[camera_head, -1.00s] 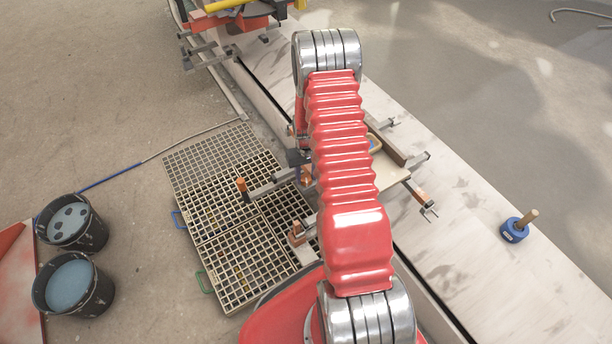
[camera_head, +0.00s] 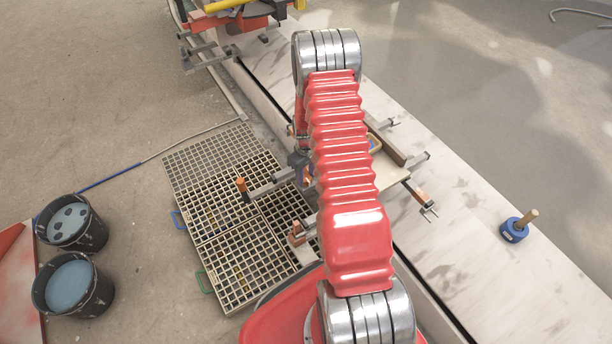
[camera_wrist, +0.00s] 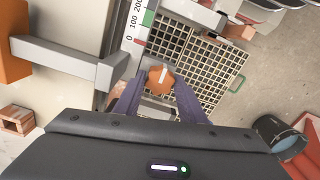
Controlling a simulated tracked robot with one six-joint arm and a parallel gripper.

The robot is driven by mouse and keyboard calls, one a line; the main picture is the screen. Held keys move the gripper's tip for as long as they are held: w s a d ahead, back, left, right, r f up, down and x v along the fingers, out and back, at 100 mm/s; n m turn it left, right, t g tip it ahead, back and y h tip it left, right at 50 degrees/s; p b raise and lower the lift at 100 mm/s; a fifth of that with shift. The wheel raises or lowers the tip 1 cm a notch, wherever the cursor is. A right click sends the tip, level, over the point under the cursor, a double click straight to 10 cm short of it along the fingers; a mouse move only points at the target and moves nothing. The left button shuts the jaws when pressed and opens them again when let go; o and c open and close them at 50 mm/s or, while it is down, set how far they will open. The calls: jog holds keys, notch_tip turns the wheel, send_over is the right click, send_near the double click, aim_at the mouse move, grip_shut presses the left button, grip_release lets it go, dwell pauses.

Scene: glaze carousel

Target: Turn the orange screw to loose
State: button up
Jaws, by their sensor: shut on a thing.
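The orange screw (camera_wrist: 160,79) shows end-on in the wrist view, with a white line across its head. My gripper (camera_wrist: 160,84) has its two purple fingers on either side of the screw and is shut on it. The line runs nearly up and down in the picture, tilted slightly right at the top. In the head view my red arm hides most of this spot. Only a dark part of my wrist shows beside the arm.
A scale strip (camera_wrist: 141,22) with green and red marks stands beside a grey clamp bar (camera_wrist: 70,62). Floor grating (camera_head: 240,255) lies below. Two buckets (camera_head: 72,285) stand at left. A blue tool (camera_head: 514,231) sits on the pale slab (camera_head: 480,240) at right.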

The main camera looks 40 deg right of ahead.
aim_at(306, 178)
jog(key=o, duration=1)
jog(key=shift+o, duration=0.2)
jog(key=shift+r, duration=0.2)
notch_tip(306, 178, up, 13)
jog(key=shift+r, duration=0.2)
dwell(0.4)
